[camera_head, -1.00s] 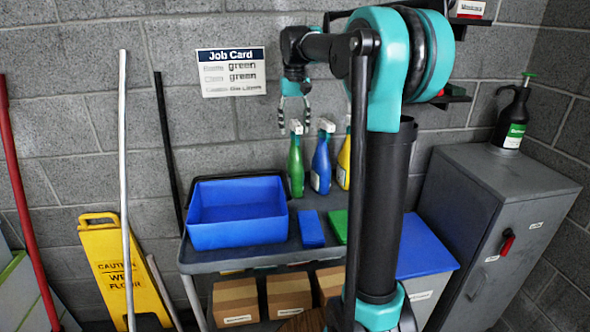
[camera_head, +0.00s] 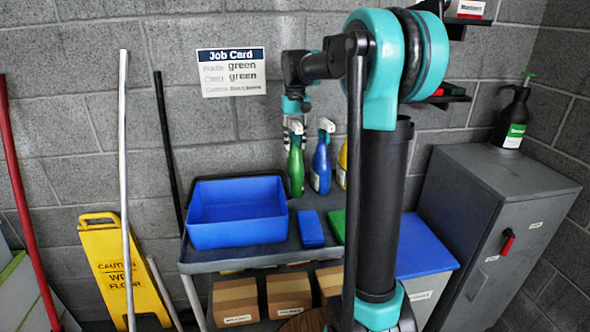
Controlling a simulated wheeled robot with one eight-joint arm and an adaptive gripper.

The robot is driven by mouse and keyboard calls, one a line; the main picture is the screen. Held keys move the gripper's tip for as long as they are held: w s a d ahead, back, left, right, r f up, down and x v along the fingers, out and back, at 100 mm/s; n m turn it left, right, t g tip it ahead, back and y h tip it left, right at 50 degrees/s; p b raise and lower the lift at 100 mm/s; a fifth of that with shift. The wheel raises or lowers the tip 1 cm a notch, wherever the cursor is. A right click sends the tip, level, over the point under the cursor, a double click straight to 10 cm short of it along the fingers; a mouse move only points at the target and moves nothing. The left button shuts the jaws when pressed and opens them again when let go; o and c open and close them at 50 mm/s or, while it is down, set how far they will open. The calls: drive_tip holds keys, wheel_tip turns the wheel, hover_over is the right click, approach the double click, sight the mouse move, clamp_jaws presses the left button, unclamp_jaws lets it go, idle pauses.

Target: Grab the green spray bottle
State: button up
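The green spray bottle (camera_head: 296,170) stands upright on the grey cart's top, against the back wall, to the right of the blue bin. My gripper (camera_head: 294,138) points down from above and its fingers are at the bottle's white spray head, one on each side. The fingers look apart, with the bottle's top between them. Whether they touch it is too small to tell. The bottle's base shows beside the bin's right edge.
A blue spray bottle (camera_head: 321,160) stands close on the right, with a yellow one (camera_head: 342,165) partly hidden behind my arm. The blue bin (camera_head: 236,235), a blue pad (camera_head: 311,228) and a green pad (camera_head: 338,222) share the cart top (camera_head: 270,256). A job card (camera_head: 231,72) hangs above.

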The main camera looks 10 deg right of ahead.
clamp_jaws()
drive_tip(key=shift+r, duration=0.15)
